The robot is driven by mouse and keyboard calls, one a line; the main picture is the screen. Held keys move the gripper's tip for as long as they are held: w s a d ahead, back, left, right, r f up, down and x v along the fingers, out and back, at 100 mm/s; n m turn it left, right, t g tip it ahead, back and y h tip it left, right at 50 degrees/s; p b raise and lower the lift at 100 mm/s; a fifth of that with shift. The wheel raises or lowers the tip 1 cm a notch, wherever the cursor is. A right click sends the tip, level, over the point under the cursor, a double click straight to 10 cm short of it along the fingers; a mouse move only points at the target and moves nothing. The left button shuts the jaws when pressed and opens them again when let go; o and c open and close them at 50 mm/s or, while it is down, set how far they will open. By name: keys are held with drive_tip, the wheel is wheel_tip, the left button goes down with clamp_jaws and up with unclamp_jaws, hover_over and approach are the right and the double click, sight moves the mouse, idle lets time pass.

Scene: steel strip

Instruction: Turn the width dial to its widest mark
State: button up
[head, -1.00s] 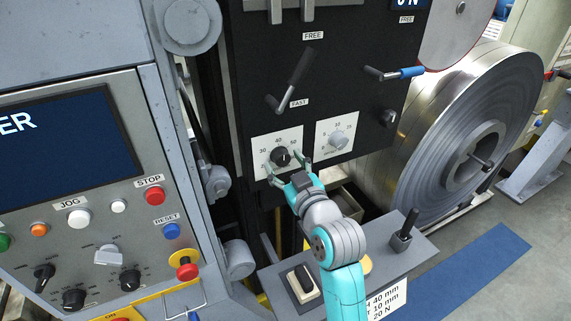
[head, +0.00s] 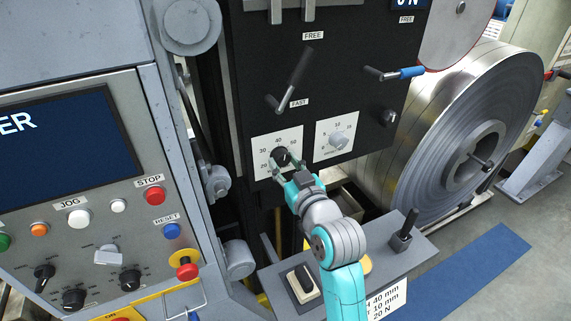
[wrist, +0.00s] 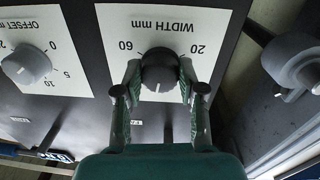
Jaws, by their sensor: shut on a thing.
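The width dial is a black round knob (head: 281,155) on a white scale plate (head: 260,146) on the dark panel. Marks 20 to 50 are readable around it in the head view. In the wrist view the knob (wrist: 160,71) appears upside down under "WIDTH mm", with 60 at its left and 20 at its right. A small white mark on its lower edge there points away from the lettering, about midway between 20 and 60. My gripper (head: 284,161) is shut on the knob, one finger at each side; the gripper (wrist: 160,86) also shows in the wrist view.
The grey offset dial (head: 338,140) sits on its own white plate just right of the width plate. A black lever (head: 293,80) is above, and a blue-handled lever (head: 410,72) is up to the right. A grey console with a joystick (head: 404,233) stands below my arm.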

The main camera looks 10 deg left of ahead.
drive_tip(key=m, duration=0.6)
drive_tip(key=shift+a, duration=0.1)
drive_tip(key=m, duration=0.5)
drive_tip(key=shift+r, duration=0.15)
drive_tip(key=m, duration=0.5)
drive_tip(key=shift+r+m+g, duration=0.1)
drive_tip(key=shift+m+g, duration=0.2)
drive_tip(key=m, duration=0.4)
drive_tip(key=shift+m, duration=0.4)
drive_tip(key=o, duration=1.1)
drive_tip(key=shift+o, duration=0.2)
